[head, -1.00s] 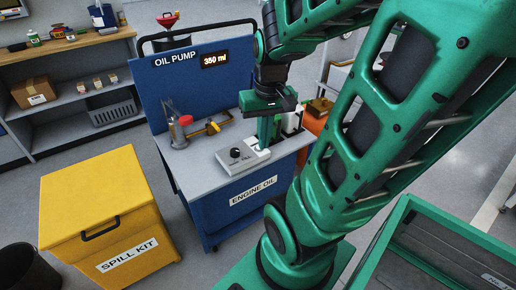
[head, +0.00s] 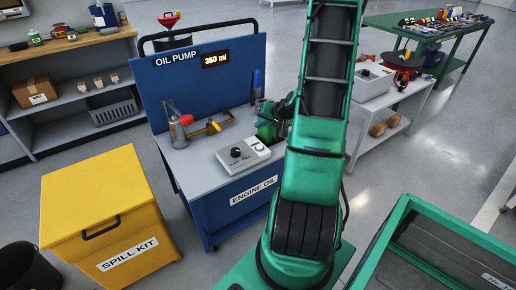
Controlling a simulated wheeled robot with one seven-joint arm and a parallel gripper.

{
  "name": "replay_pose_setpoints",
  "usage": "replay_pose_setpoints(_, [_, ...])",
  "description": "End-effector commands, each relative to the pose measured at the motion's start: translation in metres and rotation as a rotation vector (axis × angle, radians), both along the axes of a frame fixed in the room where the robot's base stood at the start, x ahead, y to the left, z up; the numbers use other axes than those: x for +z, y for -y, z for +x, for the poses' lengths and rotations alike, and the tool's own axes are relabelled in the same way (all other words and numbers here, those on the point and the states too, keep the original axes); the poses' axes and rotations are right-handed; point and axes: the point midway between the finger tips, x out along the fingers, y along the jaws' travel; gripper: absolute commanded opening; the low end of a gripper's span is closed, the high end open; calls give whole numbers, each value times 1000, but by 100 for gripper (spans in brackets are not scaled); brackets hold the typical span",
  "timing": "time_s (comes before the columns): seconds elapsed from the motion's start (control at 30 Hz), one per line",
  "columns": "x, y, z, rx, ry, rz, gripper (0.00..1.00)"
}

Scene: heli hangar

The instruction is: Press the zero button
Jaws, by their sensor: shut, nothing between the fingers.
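The grey control box (head: 243,154) sits on the top of the blue oil pump cart. It has a black knob (head: 235,153) on its left and a small pale button (head: 259,147) on its right; their lettering is too small to read surely. The cart's display (head: 215,60) reads 350 ml. My gripper (head: 268,131) is just behind the right end of the box, apart from the pale button as far as I can tell. It is shut and empty, and its fingertips are partly hidden.
The yellow spill kit bin (head: 105,215) is at the left. A white side table (head: 388,92) is to the right. My arm hides the cart's right end.

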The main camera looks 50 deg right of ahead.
Motion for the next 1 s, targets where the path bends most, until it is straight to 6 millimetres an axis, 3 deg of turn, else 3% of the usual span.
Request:
replay_pose_setpoints(0.17, [-4, 9, 1, -27, 27, 5, 0])
replay_pose_setpoints(0.57, [-7, 9, 1, -26, 25, 5, 0])
replay_pose_setpoints(1.0, [-57, 8, 1, -25, 23, 7, 0])
